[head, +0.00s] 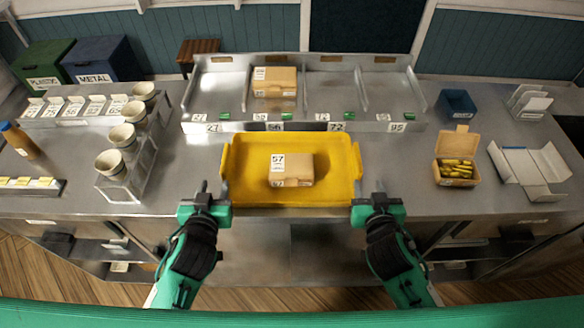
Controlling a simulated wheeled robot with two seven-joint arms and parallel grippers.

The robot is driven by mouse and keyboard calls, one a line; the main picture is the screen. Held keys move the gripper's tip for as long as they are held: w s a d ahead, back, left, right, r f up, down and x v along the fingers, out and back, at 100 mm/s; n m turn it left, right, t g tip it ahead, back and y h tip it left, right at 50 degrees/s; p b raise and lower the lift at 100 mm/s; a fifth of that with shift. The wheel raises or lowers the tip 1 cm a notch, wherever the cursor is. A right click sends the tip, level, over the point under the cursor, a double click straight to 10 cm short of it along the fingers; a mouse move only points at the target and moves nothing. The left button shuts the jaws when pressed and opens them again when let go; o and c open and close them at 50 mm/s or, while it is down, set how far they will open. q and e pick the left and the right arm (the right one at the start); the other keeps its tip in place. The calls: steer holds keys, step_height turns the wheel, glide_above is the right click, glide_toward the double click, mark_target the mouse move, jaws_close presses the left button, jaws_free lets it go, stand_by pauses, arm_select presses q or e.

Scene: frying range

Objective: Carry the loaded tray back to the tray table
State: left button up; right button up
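The yellow tray (240,185) is at the front middle of the steel counter, close to its front edge. One cardboard box (305,170) with a white label reading 57 sits in it. My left gripper (212,190) is at the tray's front left corner, by the left handle. My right gripper (370,188) is at the front right corner, by the right handle. Whether the fingers are closed on the handles is unclear. I cannot tell whether the tray rests on the counter or is slightly raised. No separate tray table can be made out.
Behind the tray stands a steel rack (330,95) of numbered lanes with one cardboard box (275,82). Paper cups (110,163) in a holder are at left. An open carton of yellow pieces (457,170) and an unfolded white carton (530,165) are at right.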

mark_target(224, 159)
arm_select(q)
steer(key=shift+w, duration=0.15)
arm_select(e)
steer(key=shift+w, duration=0.15)
